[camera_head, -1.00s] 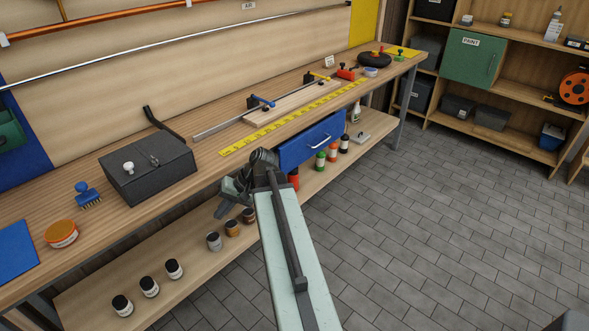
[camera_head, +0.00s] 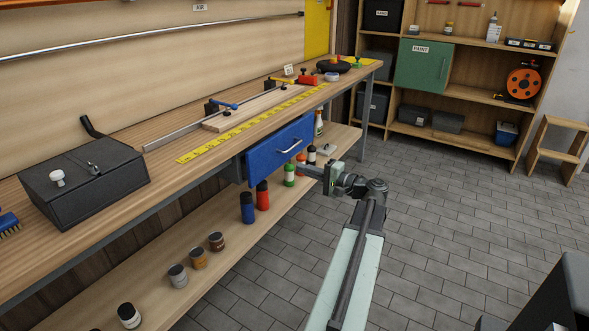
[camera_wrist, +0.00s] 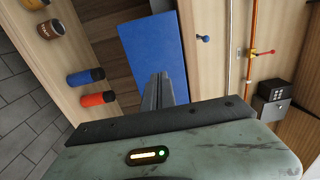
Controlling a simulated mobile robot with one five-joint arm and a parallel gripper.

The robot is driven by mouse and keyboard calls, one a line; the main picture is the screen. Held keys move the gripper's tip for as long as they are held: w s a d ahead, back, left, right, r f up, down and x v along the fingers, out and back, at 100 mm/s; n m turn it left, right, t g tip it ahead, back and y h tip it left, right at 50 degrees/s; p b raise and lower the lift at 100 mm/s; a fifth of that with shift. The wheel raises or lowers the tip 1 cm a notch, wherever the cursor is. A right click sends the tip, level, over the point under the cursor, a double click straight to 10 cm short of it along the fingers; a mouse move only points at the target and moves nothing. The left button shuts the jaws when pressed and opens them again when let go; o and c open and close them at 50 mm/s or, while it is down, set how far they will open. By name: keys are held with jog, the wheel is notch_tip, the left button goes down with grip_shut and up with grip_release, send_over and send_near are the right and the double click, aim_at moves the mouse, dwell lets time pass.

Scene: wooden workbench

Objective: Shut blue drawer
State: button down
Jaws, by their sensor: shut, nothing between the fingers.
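The blue drawer (camera_head: 280,150) under the bench top stands out past the bench's front edge, so it is partly open. In the wrist view a plain blue face of the drawer (camera_wrist: 152,50) fills the upper middle, no handle visible there. My gripper's shut, empty fingers (camera_wrist: 164,78) overlap its lower edge in that picture.
Blue (camera_head: 248,208) and red (camera_head: 263,196) bottles stand on the lower shelf (camera_head: 200,290) below the drawer, with several jars and other bottles. The workbench (camera_head: 165,180) holds a black box (camera_head: 85,183) and a yellow ruler (camera_head: 250,125). Floor (camera_head: 450,210) to the right is clear.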

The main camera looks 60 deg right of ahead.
aim_at(268, 157)
jog(key=w, duration=1.1)
jog(key=shift+w, duration=0.4)
jog(key=shift+d, duration=0.1)
